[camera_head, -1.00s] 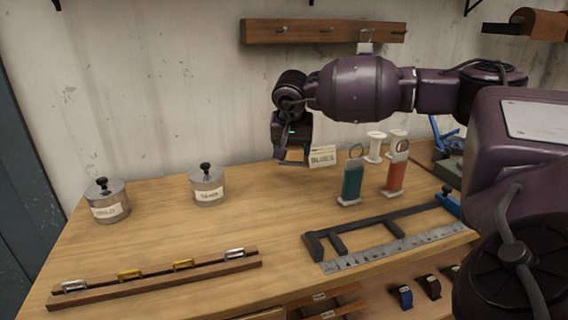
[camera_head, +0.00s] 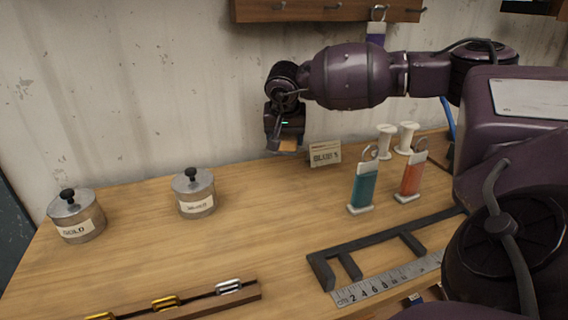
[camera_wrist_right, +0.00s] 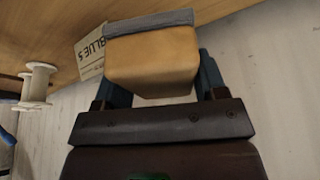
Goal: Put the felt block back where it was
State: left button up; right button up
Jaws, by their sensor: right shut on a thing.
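My right gripper (camera_head: 286,146) is near the back of the bench, just left of the "BLUES" card (camera_head: 325,154). It is shut on the felt block (camera_head: 289,145), of which only a small tan part shows under the fingers in the head view. In the right wrist view the felt block (camera_wrist_right: 152,62) is a tan block with a grey felt layer, held between the blue fingers of my right gripper (camera_wrist_right: 155,85). I cannot tell whether the block touches the bench. My left gripper is not in view.
The bench (camera_head: 250,215) carries two lidded tins, a teal tag (camera_head: 364,187), an orange tag (camera_head: 411,180) and white spools (camera_head: 385,142) right of my gripper. A dark frame (camera_head: 380,240) and a ruler (camera_head: 390,278) lie in front. The bench between the tins and card is clear.

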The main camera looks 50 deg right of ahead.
aim_at(285, 139)
notch_tip(285, 139, down, 3)
notch_tip(285, 139, down, 4)
jog(key=shift+f+b, duration=0.15)
jog(key=shift+b, duration=0.35)
jog(key=o, duration=0.9)
jog(key=shift+a+r, duration=0.1)
jog(key=shift+r, duration=0.4)
jog(key=p+v, duration=0.2)
jog(key=v, duration=0.9)
jog(key=shift+s, duration=0.1)
